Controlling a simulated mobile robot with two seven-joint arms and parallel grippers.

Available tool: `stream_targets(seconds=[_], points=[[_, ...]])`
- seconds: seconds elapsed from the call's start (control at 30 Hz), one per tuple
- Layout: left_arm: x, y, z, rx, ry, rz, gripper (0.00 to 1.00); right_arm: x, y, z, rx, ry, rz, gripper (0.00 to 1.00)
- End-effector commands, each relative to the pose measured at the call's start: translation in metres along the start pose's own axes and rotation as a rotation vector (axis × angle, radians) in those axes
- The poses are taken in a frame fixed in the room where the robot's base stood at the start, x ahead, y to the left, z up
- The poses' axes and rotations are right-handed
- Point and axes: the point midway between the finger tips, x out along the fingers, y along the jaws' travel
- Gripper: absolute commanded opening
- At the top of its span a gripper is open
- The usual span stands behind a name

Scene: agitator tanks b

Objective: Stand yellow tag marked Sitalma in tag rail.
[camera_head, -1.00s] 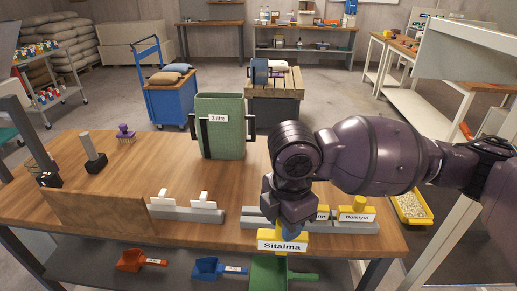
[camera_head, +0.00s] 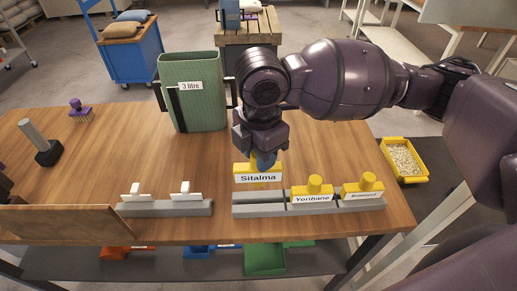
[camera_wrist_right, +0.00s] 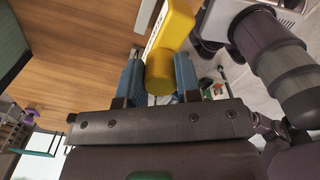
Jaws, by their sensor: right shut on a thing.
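The yellow tag marked Sitalma (camera_head: 258,177) hangs upright from my right gripper (camera_head: 264,160), its label facing the camera. In the right wrist view the blue fingers (camera_wrist_right: 159,78) are shut on the round yellow knob of the tag (camera_wrist_right: 172,28). The grey tag rail (camera_head: 258,209) lies near the table's front edge. The tag appears just above the rail's empty left part; a gap shows between them. Yellow tags Yoribane (camera_head: 312,196) and another, hard to read (camera_head: 362,190), stand in its middle and right parts. My left gripper is out of view.
A grey rail with two white tags (camera_head: 165,208) lies to the left. A green 3 litre container (camera_head: 194,100) stands behind. A wooden board (camera_head: 65,222) is at front left, a yellow bin (camera_head: 403,160) beyond the right table edge. Scoops lie on the lower shelf.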

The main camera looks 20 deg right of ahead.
Motion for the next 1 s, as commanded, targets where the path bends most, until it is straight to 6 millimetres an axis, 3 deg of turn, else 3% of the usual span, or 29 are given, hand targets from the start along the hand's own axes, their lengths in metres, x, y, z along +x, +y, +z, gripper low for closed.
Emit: stream_targets(seconds=[0.37, 0.5, 1.0], points=[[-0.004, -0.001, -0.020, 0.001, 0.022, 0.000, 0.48, -0.003, 0.000, 0.003, 0.000, -0.001, 0.001, 0.00], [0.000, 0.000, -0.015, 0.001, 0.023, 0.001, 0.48, 0.015, 0.000, 0.003, 0.000, 0.000, -0.003, 0.00], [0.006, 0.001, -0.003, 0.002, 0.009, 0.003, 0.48, 0.051, 0.000, 0.003, 0.000, 0.000, -0.002, 0.00]])
